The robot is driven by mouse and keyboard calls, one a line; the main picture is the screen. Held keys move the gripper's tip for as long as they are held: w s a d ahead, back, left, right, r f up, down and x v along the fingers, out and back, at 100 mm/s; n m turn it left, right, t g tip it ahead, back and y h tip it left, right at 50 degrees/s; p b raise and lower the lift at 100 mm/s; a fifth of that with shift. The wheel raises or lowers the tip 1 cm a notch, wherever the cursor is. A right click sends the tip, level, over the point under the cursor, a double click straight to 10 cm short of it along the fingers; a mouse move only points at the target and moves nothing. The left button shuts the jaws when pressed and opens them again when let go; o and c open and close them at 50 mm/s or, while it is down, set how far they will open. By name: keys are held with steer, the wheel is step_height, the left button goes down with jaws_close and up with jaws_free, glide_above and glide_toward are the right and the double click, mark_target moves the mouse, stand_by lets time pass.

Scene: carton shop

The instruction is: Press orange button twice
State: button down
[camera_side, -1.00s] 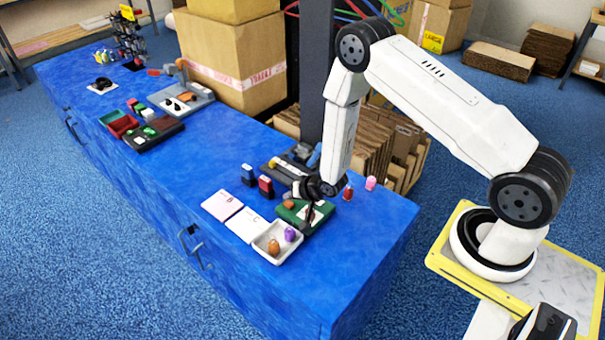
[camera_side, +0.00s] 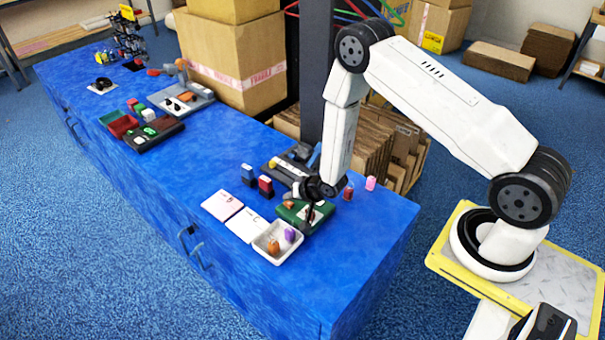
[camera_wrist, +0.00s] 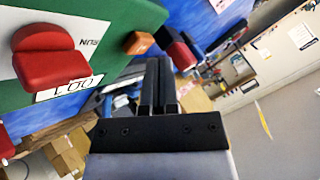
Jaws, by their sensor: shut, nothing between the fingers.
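The orange button (camera_wrist: 138,43) is a small block on the green panel (camera_wrist: 110,18) in the wrist view. A red knob (camera_wrist: 50,58) and a label reading RUN are on the same panel. My gripper (camera_wrist: 159,62) is shut and empty, with its dark fingertips close beside the button in that view; I cannot tell whether they touch it. In the side view my gripper (camera_side: 310,210) is low over the green panel (camera_side: 291,213) on the blue bench, and the fingers hide part of it.
A white tray (camera_side: 262,240) holding an orange piece (camera_side: 273,247) and a purple piece (camera_side: 290,235) is just in front of the panel. The bench's near right end (camera_side: 365,265) is clear.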

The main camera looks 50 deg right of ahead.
mark_target(291, 205)
steer(key=shift+f, duration=0.8)
stand_by(1.2)
steer(key=shift+r, duration=0.85)
steer(key=shift+r, duration=0.1)
steer(key=shift+r, duration=2.45)
